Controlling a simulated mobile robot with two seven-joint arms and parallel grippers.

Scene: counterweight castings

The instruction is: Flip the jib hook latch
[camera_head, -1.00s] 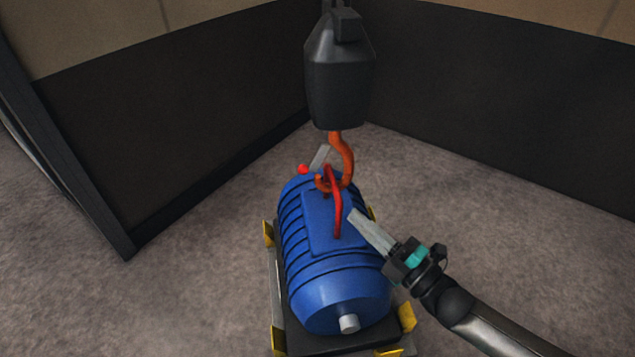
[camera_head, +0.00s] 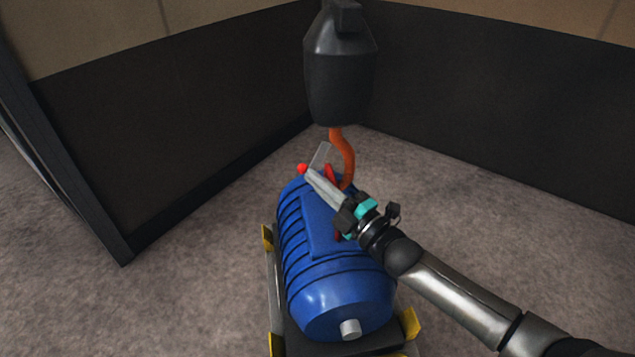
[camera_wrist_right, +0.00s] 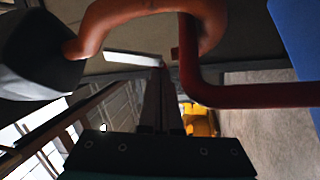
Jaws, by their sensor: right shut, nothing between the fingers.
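The orange jib hook (camera_head: 345,158) hangs below a black hook block (camera_head: 340,75). A grey latch plate (camera_head: 321,155) with a red knob (camera_head: 302,169) stands beside it, tilted up. My right gripper (camera_head: 311,175) is shut and empty, its tips close to the red knob; I cannot tell whether they touch. My gripper and arm hide the lower hook and most of the red lifting loop (camera_head: 330,172). In the right wrist view, the hook (camera_wrist_right: 150,12) curves above my shut fingers (camera_wrist_right: 161,75), and a pale plate (camera_wrist_right: 133,59) ends at their tips. My left gripper is out of view.
The blue ribbed casting (camera_head: 325,295) lies under the hook on a dark cradle with yellow corner brackets (camera_head: 413,324). Dark-based walls (camera_head: 500,110) meet behind it. The carpet (camera_head: 200,270) on the left is clear.

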